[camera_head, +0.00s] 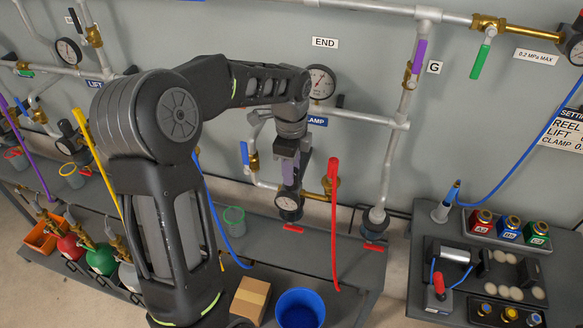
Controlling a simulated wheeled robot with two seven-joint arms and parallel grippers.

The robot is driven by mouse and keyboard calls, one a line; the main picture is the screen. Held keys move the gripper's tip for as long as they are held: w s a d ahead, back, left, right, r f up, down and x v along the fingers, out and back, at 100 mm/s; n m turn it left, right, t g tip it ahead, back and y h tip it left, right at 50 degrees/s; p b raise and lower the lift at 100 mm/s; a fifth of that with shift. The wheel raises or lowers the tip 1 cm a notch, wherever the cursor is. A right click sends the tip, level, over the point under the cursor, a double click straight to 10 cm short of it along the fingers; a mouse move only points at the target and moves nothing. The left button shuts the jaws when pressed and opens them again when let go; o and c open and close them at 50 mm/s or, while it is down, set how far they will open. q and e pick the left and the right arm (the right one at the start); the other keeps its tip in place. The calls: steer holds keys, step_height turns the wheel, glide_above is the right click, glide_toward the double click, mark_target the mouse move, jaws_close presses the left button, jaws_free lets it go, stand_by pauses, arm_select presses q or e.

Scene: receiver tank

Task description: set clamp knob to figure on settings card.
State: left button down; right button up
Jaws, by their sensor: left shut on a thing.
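The settings card (567,128) is on the wall at the right edge. Its lines for REEL, LIFT and CLAMP show, but the picture's edge cuts off the figures. The blue CLAMP label (343,121) is partly behind my arm. Below it, a small round gauge (289,204) sits on the clamp line; its reading is too small to tell. My left gripper (290,180) points down just above this gauge and is shut at the clamp knob. The knob is mostly hidden by the gripper. My right gripper is not in view.
A larger gauge (320,82) is on the wall behind my wrist. A blue bucket (300,309) and a cardboard box (251,299) are below. A bench with coloured fittings (510,229) is at right.

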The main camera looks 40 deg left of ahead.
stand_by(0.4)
arm_select(q)
steer(key=c, duration=0.9)
jaws_free()
steer(key=shift+c, duration=0.2)
step_height(320, 180, up, 8)
steer(key=shift+s+f+b, duration=0.1)
steer(key=shift+b, duration=0.4)
